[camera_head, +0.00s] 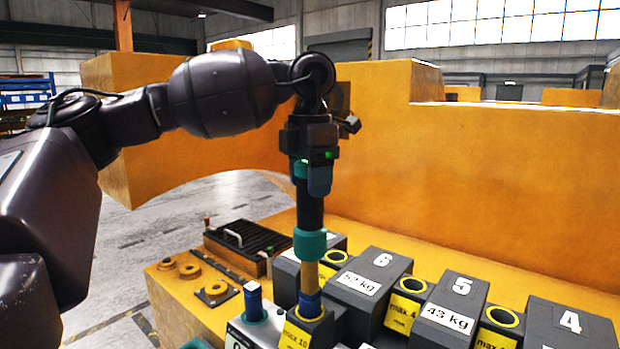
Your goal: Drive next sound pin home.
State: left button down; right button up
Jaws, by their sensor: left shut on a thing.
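My left gripper (314,165) points down and is shut on a black driving tool with teal bands (309,215). The tool stands nearly upright, and its tan lower end is at the top of a blue pin (309,306). I cannot tell whether they touch. This pin stands in a yellow-ringed socket marked "max. 10" (296,336). A second blue pin (254,301) stands higher in a socket to the left. Dark grey castings, numbered 6 (366,291), 5 (452,308) and 4 (568,325), sit in a row to the right, with open yellow-ringed sockets between them. My right gripper is not in view.
A large yellow frame wall (480,190) rises behind the row. A black ribbed tray with a handle (245,243) and small yellow ring parts (190,270) lie on the yellow deck at left. Part of a teal thing (196,344) shows at the bottom edge.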

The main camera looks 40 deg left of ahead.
pick_arm(q)
jog(key=shift+f, duration=0.4)
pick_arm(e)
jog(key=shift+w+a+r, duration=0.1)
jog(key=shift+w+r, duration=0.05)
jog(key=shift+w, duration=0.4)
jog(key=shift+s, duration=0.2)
pick_arm(q)
jog(key=shift+f+b, duration=0.3)
jog(key=shift+b, duration=0.05)
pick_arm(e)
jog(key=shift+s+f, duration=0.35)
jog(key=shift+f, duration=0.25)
pick_arm(q)
jog(key=shift+w+f, duration=0.1)
jog(key=shift+f, duration=0.1)
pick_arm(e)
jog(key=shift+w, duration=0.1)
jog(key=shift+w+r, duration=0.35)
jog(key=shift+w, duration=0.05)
pick_arm(q)
jog(key=shift+f, duration=0.1)
